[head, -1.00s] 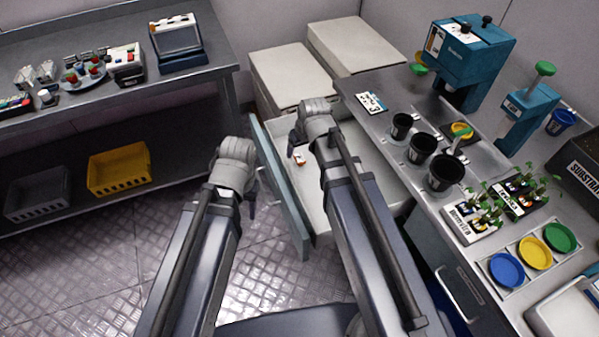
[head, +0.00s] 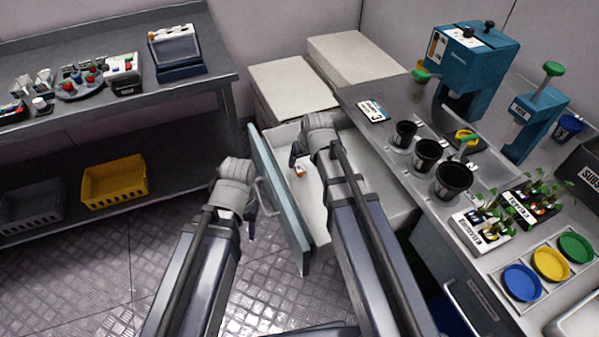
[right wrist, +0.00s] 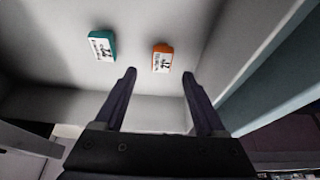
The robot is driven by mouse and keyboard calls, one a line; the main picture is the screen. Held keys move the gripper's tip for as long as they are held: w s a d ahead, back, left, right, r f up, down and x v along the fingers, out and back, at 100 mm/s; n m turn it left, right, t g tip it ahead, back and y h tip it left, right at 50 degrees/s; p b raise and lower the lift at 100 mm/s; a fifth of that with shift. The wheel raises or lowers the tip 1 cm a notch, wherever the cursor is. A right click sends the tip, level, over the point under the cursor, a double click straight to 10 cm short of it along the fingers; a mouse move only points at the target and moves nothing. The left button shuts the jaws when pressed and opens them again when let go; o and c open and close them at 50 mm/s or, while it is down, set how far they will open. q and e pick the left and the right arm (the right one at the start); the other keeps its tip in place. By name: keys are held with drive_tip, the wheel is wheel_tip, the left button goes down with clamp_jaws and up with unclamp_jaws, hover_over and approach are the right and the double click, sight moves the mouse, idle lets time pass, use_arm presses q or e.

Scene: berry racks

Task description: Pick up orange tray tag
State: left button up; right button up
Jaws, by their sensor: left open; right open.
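The orange tray tag (right wrist: 162,58) lies on the pale floor of the open drawer (head: 365,185); in the head view it is a small orange and white piece (head: 300,170). A teal tag (right wrist: 102,46) lies to its left in the right wrist view. My right gripper (right wrist: 159,74) is open and empty, its fingers pointing into the drawer toward the orange tag, apart from it. In the head view my right gripper (head: 297,157) is over the drawer, its fingers partly hidden by the wrist. My left gripper (head: 250,226) is open and empty outside the drawer front.
The teal drawer front (head: 279,200) stands between my two grippers. The counter (head: 400,165) at right holds black pots (head: 426,156), seedlings and coloured dishes. A steel bench (head: 110,105) with a yellow crate (head: 114,182) beneath is at left. Floor before it is free.

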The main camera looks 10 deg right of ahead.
sight(299, 166)
drive_tip(key=b+x, duration=0.3)
drive_tip(key=x, duration=0.1)
drive_tip(key=shift+w+a+f+b, duration=0.15)
drive_tip(key=shift+f+b, duration=0.2)
drive_tip(key=shift+b, duration=0.05)
drive_tip(key=shift+r, duration=0.1)
drive_tip(key=shift+c, duration=0.4)
clamp_jaws()
